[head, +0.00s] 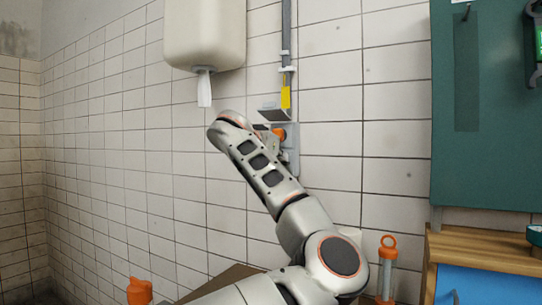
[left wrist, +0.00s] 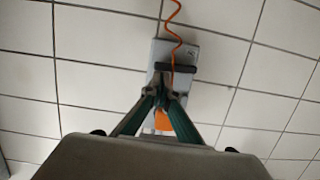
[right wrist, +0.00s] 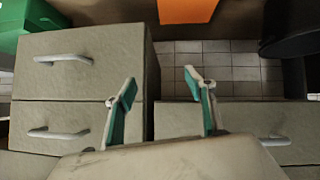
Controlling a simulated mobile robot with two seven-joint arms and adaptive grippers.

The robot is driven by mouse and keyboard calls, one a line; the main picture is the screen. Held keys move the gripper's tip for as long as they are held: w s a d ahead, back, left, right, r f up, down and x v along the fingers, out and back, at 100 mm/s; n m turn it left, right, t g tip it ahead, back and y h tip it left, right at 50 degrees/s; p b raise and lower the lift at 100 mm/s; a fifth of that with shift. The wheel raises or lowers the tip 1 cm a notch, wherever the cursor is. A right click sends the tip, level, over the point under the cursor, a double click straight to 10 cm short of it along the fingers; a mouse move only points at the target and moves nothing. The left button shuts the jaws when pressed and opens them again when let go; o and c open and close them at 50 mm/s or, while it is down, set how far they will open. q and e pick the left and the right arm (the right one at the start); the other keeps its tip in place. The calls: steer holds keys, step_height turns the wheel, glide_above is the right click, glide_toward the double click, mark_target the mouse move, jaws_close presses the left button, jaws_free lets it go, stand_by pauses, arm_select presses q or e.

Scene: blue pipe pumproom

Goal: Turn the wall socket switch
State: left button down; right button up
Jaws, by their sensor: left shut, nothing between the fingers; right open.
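The wall socket is a grey box on the tiled wall, in the head view (head: 292,150) partly hidden behind my left arm. An orange part, which looks like its switch (head: 279,132), shows just beside my left wrist. In the left wrist view the grey box (left wrist: 188,52) has a dark bar across it, and an orange patch (left wrist: 163,121) shows between my finger links. My left gripper (left wrist: 161,86) is shut and empty, its tips in front of the box; contact cannot be told. My right gripper (right wrist: 158,82) is open and empty, away from the socket, above grey drawers.
A white dispenser (head: 205,35) hangs above my left arm. A conduit (head: 286,45) runs up from the socket. A green board (head: 490,110) and wooden worktop (head: 480,252) are at right. In the right wrist view, grey drawers (right wrist: 80,85) stand close to the gripper.

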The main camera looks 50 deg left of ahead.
steer(key=shift+s+a+f, duration=0.1)
steer(key=shift+s, duration=0.15)
